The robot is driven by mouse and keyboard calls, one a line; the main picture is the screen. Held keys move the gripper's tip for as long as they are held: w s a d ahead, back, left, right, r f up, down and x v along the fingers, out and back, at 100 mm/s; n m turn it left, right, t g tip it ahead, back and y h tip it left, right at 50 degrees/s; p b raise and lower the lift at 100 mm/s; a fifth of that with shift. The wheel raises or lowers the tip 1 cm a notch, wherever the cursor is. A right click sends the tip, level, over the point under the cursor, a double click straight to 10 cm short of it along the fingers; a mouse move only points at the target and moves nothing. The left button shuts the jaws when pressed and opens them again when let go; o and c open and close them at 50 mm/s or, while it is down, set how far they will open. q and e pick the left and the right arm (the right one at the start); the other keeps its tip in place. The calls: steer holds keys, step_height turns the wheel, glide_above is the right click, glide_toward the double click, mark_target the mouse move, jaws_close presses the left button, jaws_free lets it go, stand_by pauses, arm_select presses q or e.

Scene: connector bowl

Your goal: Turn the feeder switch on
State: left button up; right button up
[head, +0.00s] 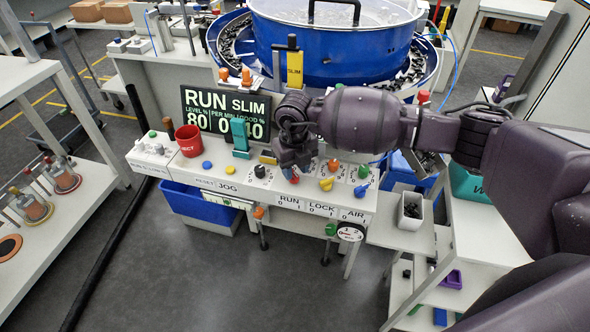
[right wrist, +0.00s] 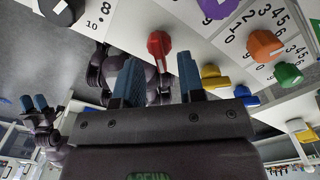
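A red knob (head: 294,178) stands on the white front panel above the label RUN 0 1. I cannot read the word feeder on any switch. The red knob also shows in the right wrist view (right wrist: 158,48), just beyond and between the fingertips. My right gripper (head: 295,167) hangs over this knob, pointing down, and partly hides it. Its two blue fingers (right wrist: 158,78) are apart with nothing held between them. My left gripper (right wrist: 36,104) shows small at the left of the right wrist view, with its fingers seemingly apart. It is outside the head view.
A yellow knob (head: 326,184) above LOCK and a blue knob (head: 360,190) above AIR stand close to the right. An orange knob (head: 333,165) and a black dial (head: 260,171) are near too. A red cup (head: 189,141) stands left. The blue bowl (head: 335,50) rises behind.

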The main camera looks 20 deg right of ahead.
mark_target(295, 174)
step_height(295, 174, up, 10)
steer(key=shift+f, duration=0.2)
steer(key=shift+f, duration=0.1)
stand_by(0.4)
